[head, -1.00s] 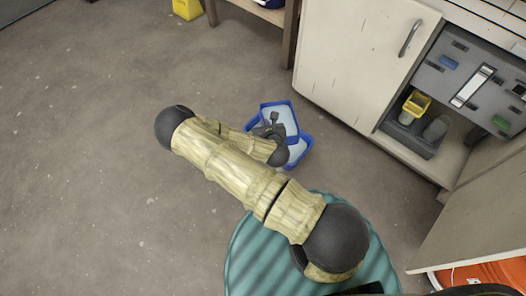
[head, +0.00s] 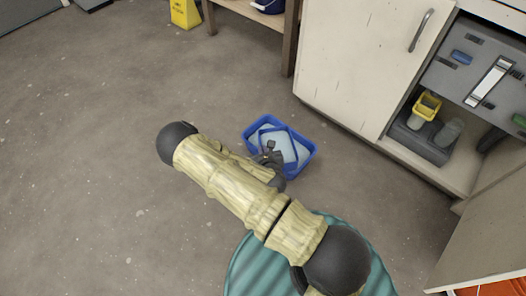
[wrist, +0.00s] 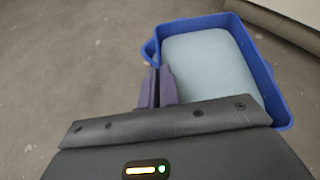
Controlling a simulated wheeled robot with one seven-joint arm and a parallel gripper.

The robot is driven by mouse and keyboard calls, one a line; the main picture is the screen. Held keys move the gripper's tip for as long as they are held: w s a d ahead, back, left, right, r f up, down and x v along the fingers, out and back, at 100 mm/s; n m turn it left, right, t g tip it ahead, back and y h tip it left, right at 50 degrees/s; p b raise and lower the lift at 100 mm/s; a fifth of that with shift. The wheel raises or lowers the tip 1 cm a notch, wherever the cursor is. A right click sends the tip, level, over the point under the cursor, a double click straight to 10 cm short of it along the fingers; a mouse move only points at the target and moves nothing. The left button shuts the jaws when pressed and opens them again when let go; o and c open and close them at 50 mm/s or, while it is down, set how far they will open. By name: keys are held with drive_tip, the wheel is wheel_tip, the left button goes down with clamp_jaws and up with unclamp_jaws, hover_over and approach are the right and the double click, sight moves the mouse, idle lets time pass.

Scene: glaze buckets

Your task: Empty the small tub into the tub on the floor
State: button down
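A blue tub (head: 308,150) stands on the floor, with pale blue-grey showing inside it. A smaller blue rim, which looks like the small tub (head: 291,135), overlaps its upper left part from above. My gripper (head: 270,158) is at the near left side of these rims. In the wrist view a blue-walled tub (wrist: 262,75) with a pale interior fills the upper right. The fingertips of my gripper (wrist: 158,85) are close together at its left wall and appear closed on it. The small tub's tilt and any pouring cannot be made out.
A pale cabinet (head: 360,60) stands behind and right of the tubs. Its open shelf holds a yellow-rimmed container (head: 427,106). A yellow floor sign (head: 185,12) stands at the back. The floor to the left is clear.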

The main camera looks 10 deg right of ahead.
wheel_tip(320, 180, down, 4)
drive_tip(key=b, duration=0.4)
drive_tip(key=shift+w+r+g+p, duration=0.15)
drive_tip(key=shift+r+g+p, duration=0.35)
drive_tip(key=shift+r+p, duration=0.4)
drive_tip(key=shift+f+b, duration=0.4)
drive_tip(key=shift+f, duration=0.1)
drive_tip(key=r+g+p, duration=0.1)
drive_tip(key=p, duration=0.4)
drive_tip(key=shift+w+r+m+y, duration=0.1)
drive_tip(key=shift+r+m+y, duration=0.05)
drive_tip(key=shift+m+y, duration=0.15)
drive_tip(key=shift+p, duration=0.8)
